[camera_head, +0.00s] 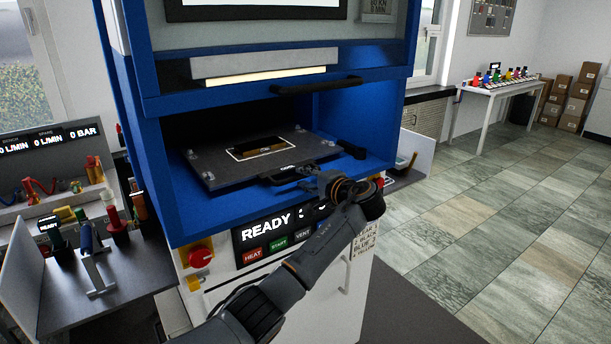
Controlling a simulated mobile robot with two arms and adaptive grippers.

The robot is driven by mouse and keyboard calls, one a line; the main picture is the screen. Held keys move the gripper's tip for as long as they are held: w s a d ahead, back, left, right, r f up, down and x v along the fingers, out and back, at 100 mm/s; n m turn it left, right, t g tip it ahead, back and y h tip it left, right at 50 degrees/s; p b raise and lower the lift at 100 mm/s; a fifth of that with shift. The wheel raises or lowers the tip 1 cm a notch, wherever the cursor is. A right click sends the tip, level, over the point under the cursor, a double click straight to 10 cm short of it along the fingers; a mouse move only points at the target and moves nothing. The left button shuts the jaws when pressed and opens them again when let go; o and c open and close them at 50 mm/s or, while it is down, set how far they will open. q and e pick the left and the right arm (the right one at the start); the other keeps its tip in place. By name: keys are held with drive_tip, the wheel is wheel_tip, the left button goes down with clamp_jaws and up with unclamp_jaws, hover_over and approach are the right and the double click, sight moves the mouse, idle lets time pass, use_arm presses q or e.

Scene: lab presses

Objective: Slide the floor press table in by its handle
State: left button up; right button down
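The floor press is a blue cabinet with an open bay. Its dark table (218,170) lies flat in the bay, with bolts at its corners and a white-outlined rectangle on top. A black handle (285,176) sits along the table's front edge. My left gripper (312,180) is at the right end of this handle, with my arm reaching up from the bottom of the view. Its fingers are small, dark and partly hidden by the wrist, so I cannot tell whether they touch or grip the handle. My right gripper is out of view.
Below the bay is a READY panel (268,228) with buttons and a red knob (201,257). A black bar (318,86) crosses the bay's upper edge. A grey bench with fittings (105,290) stands left. Open tiled floor (500,220) lies right.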

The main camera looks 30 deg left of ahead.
sight(293, 170)
use_arm(q)
drive_tip(key=shift+w+a+f, duration=0.1)
drive_tip(key=shift+w+a, duration=0.05)
drive_tip(key=shift+a, duration=0.1)
clamp_jaws()
drive_tip(key=x, duration=0.2)
drive_tip(key=r+b+x, duration=0.1)
drive_tip(key=x, duration=0.2)
drive_tip(key=shift+r, duration=0.25)
drive_tip(key=shift+c, duration=0.2)
unclamp_jaws()
drive_tip(key=shift+o, duration=0.2)
drive_tip(key=shift+a+f, duration=0.15)
